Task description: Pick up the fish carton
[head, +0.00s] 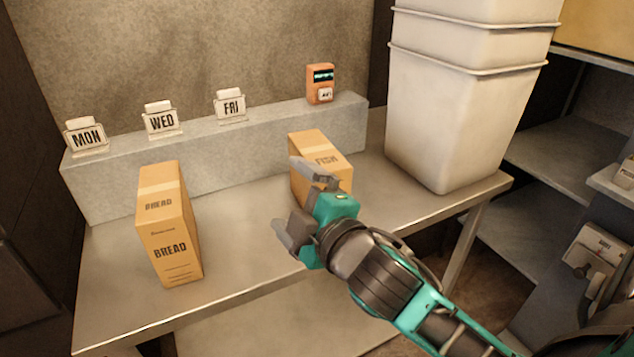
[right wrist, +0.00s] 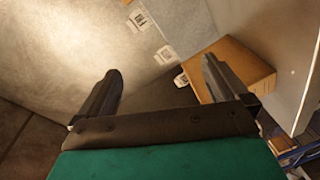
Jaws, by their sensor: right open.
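The fish carton (head: 325,157), a tan box marked FISH, stands upright on the metal table in front of the grey ledge. My right gripper (head: 284,192) is open at its near left side and hides its lower front part. In the right wrist view the carton (right wrist: 242,72) lies to the right, partly behind the right finger. The gap between the fingers (right wrist: 162,72) holds nothing, with the carton mostly outside it. I cannot tell whether a finger touches the carton. My left gripper is not in view.
A bread carton (head: 168,225) stands on the table (head: 245,265) to the left. MON (head: 87,137), WED (head: 162,121) and FRI (head: 230,105) cards and an orange device (head: 320,83) sit on the ledge (head: 190,160). Stacked white bins (head: 460,110) stand to the right.

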